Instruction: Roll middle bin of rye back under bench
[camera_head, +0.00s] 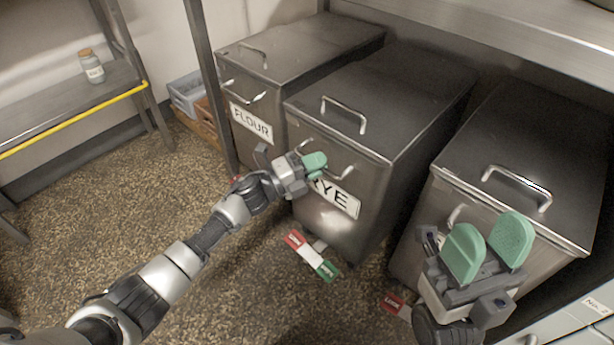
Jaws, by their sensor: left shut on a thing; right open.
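The middle bin (384,99) is a grey metal bin with a lid handle and a white label reading "RYE", partly covered by my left gripper. It stands between two similar bins, and its front juts out somewhat from under the bench (480,25). My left gripper (314,163) is at the front of the rye bin, shut on its front handle (338,172). My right gripper (487,247) is open and empty in front of the right bin (515,150). A red, white and green floor pedal or tag (312,256) lies at the foot of the rye bin.
The flour bin (297,50) stands to the left, close beside a metal post (209,80). A shelf (60,105) with a jar (91,67) is at far left. Crates (187,93) sit behind the post. Speckled floor in front is clear.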

